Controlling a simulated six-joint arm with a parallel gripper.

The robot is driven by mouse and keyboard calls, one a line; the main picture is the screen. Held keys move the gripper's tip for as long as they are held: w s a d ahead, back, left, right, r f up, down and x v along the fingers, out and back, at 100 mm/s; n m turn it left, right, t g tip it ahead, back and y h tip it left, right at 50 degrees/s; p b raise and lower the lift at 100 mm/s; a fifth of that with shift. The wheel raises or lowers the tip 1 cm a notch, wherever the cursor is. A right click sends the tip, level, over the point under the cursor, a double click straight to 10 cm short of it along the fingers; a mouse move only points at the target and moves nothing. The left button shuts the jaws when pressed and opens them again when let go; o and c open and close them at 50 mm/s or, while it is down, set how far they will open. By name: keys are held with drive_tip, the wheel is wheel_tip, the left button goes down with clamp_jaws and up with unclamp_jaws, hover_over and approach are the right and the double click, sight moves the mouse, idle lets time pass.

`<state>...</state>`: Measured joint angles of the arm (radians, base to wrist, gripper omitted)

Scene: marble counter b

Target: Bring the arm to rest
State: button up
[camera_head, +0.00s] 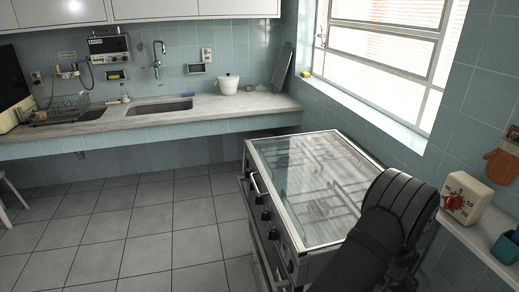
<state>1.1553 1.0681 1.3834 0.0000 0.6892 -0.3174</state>
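My dark arm comes into the head view from the bottom right and bends over the right front part of a stove (305,185) with a glass top. My gripper's fingers are not visible; the end of the arm is hidden behind its own links or outside the picture. I cannot see whether anything is held.
A marble counter (230,104) with a sink (160,107), a white pot (228,85) and a dish rack (62,107) runs along the back wall.

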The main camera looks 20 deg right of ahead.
wheel_tip(320, 180, up, 10)
wheel_tip(320, 180, down, 17)
drive_tip(key=shift+f, duration=0.25)
drive_tip(key=shift+n, duration=1)
drive_tip(key=shift+r+n, duration=0.3)
wheel_tip(320, 180, up, 17)
drive_tip(key=shift+w+d+f+m, duration=0.1)
drive_tip(key=shift+d+f+m, duration=0.05)
drive_tip(key=shift+f+m, duration=1.55)
drive_tip(key=shift+w+d+f+m, duration=0.1)
drive_tip(key=shift+f+m, duration=1)
drive_tip(key=shift+m, duration=1.1)
